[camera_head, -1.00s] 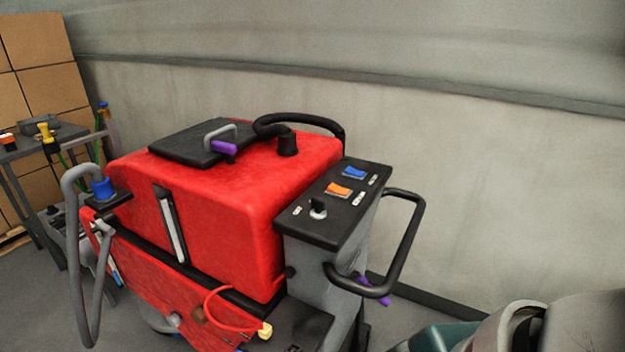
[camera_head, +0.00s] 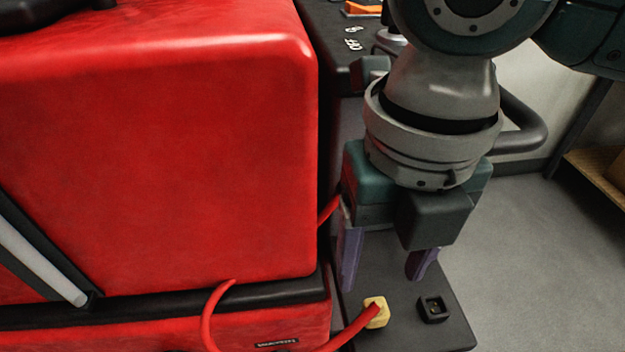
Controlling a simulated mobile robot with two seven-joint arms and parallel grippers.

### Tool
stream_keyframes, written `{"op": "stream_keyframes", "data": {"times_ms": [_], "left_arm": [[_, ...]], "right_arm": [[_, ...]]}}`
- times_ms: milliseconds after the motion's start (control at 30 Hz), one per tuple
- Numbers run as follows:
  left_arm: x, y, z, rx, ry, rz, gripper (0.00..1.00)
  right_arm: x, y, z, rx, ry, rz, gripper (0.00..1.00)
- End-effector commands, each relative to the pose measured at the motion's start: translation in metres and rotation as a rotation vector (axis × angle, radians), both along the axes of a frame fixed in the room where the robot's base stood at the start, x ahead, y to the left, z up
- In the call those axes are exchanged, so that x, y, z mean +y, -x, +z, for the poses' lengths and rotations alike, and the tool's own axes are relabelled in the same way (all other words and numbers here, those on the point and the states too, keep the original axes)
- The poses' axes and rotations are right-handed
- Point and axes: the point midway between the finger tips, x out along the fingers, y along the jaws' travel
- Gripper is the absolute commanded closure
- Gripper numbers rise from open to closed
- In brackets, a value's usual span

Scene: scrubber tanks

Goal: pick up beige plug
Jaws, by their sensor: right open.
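The beige plug (camera_head: 376,312) is a small yellowish block on the end of a red cable (camera_head: 352,330). It lies on the black deck (camera_head: 452,326) at the foot of the red tank, left of a small black square socket (camera_head: 433,309). My right gripper (camera_head: 387,274) points down above the deck, its two purple fingers spread apart and nothing between them. In the picture its fingertips are just above the plug and the socket, apart from the plug. My left gripper is not in view.
The red tank (camera_head: 160,150) fills the left side, close to my right gripper. A black handle (camera_head: 523,125) is behind my right arm. Open grey floor (camera_head: 545,250) lies to the right. The red cable loops along the tank's lower edge.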

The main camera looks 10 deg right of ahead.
Motion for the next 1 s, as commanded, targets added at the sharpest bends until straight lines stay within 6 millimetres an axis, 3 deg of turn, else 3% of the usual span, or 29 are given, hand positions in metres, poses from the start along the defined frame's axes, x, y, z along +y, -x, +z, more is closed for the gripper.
{"op": "stream_keyframes", "data": {"times_ms": [633,1000], "left_arm": [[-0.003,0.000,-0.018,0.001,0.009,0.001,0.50],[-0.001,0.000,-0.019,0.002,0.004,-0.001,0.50]], "right_arm": [[-0.004,-0.002,-0.088,0.001,0.001,0.002,0.34],[-0.004,-0.003,-0.096,-0.001,0.001,0.003,0.36]]}}
